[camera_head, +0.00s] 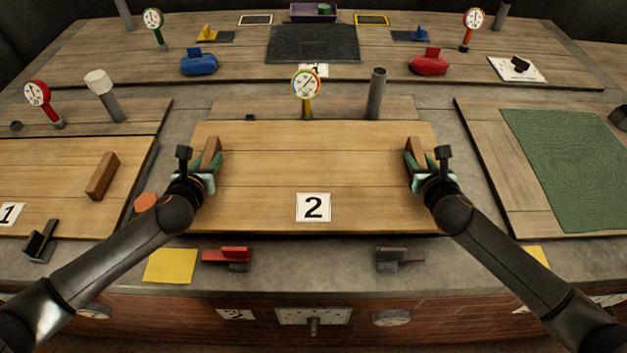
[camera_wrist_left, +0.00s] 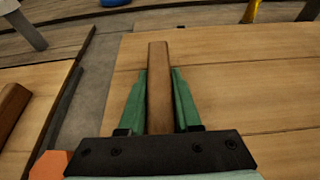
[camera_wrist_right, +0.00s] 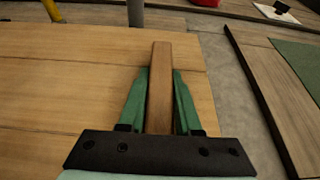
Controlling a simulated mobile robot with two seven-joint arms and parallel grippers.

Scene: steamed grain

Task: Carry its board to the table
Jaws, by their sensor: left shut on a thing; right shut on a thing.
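The wooden board marked 2 (camera_head: 313,170) lies in the middle of the head view, with a wooden handle bar near each side. My left gripper (camera_head: 207,172) is shut on the board's left handle, which shows between the green fingers in the left wrist view (camera_wrist_left: 159,85). My right gripper (camera_head: 418,168) is shut on the right handle, which shows between the fingers in the right wrist view (camera_wrist_right: 160,85). The board looks level. I cannot tell whether it touches the grey counter (camera_head: 300,260). A table across the back (camera_head: 110,60) has a dark mat (camera_head: 313,43).
Board 1 (camera_head: 60,190) with its handle (camera_head: 102,177) lies at the left. A green mat (camera_head: 575,170) lies on a board at the right. A gauge (camera_head: 307,85) and a grey pipe (camera_head: 376,93) stand behind board 2. Red (camera_head: 228,256) and grey (camera_head: 398,258) levers sit in front.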

